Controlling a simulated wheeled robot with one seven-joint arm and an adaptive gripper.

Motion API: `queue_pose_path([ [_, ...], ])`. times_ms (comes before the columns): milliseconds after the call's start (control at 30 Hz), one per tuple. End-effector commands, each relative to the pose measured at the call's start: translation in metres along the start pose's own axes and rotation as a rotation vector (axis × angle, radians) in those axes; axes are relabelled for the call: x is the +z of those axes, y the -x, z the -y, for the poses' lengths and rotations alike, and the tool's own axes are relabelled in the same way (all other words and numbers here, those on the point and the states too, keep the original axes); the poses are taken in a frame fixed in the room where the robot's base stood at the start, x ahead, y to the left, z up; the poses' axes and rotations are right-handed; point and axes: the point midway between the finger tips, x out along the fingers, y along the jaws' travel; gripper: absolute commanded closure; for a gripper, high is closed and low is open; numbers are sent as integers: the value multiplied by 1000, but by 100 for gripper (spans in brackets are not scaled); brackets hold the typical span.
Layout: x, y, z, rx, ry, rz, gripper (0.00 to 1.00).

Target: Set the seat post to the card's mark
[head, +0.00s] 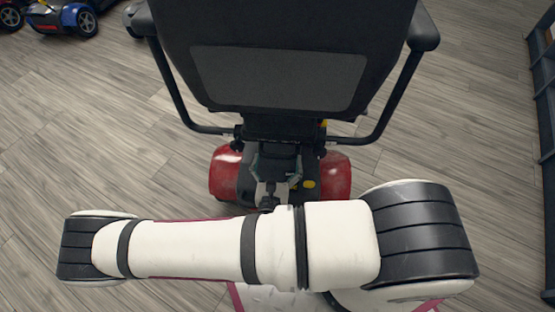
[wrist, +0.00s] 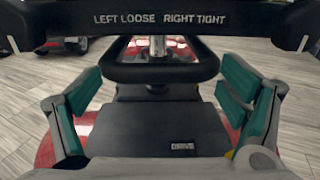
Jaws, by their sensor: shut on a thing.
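The scooter seat (head: 275,80), seen from behind in the head view, is black with a grey back panel. The seat post (wrist: 158,46) is a short shiny upright tube in the wrist view, its lower part hidden. A black loop handle (wrist: 160,73) lies in front of it, under a black bar (wrist: 160,20) lettered "LEFT LOOSE RIGHT TIGHT". My gripper (head: 276,175) is beneath the seat back. No card or post mark shows in either view.
The scooter's red rear body (head: 335,172) flanks my gripper. A black cover (wrist: 155,135) labelled "DRIVE" lies below the handle. Armrests (head: 400,85) extend beside the seat. Other scooters (head: 62,18) stand at the far left, a dark rack (head: 543,90) at right. Floor between is clear.

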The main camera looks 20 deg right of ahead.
Motion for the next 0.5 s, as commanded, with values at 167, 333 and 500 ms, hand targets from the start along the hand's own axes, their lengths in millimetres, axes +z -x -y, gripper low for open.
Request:
queue_pose_path([
  [167, 4, -3, 1, -5, -2, 4, 60],
  [333, 16, -3, 1, -5, -2, 8, 60],
  [500, 29, -3, 2, -6, -2, 12, 60],
])
